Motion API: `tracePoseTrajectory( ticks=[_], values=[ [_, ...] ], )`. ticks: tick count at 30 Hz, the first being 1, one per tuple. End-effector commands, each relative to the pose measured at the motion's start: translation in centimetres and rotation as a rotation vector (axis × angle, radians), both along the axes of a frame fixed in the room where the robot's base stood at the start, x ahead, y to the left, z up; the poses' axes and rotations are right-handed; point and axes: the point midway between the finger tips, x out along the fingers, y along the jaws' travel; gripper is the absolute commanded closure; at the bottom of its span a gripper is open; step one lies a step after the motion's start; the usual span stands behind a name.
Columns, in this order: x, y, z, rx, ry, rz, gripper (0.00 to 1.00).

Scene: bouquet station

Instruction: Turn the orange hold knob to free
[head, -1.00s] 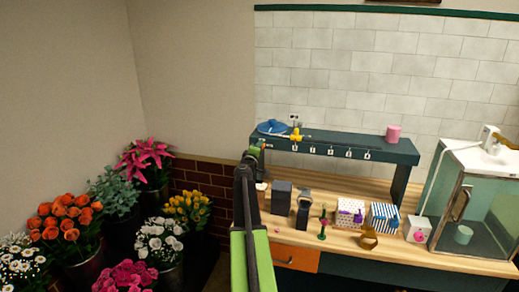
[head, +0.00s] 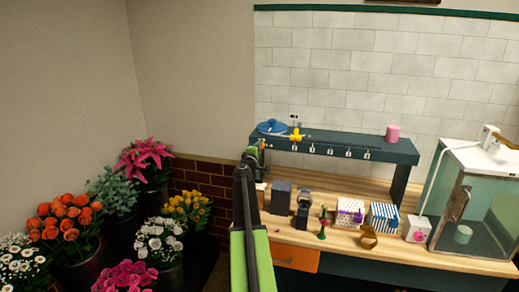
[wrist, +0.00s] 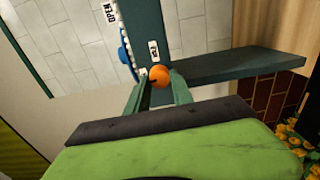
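The orange hold knob (wrist: 159,76) shows in the wrist view on the dark green shelf, below a small white label (wrist: 153,51) that is too small to read surely. My gripper (wrist: 160,84) reaches up to it with one green finger on each side of the knob. The fingers look parted, with a thin gap beside the knob; I cannot tell whether either one touches it.
Boxes and a glass cabinet (head: 470,205) stand on the wooden bench. Flower buckets fill the left corner.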

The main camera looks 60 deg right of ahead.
Motion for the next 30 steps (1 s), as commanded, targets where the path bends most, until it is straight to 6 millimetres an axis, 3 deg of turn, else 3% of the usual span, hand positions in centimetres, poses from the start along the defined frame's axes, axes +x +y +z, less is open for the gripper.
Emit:
tracePoseTrajectory(
  ticks=[1,5,16,20,30],
  values=[
    [0.1,0.1,-0.1,0.001,-0.001,0.001,0.67],
    [0.1,0.1,0.0,0.0,-0.001,0.001,0.51],
    [-0.2,0.9,0.0,0.0,-0.001,0.001,0.51],
    [-1.2,3.5,0.0,0.0,-0.001,0.001,0.51],
    [-4.1,12.6,0.0,0.0,-0.001,0.002,0.51]
  ],
)
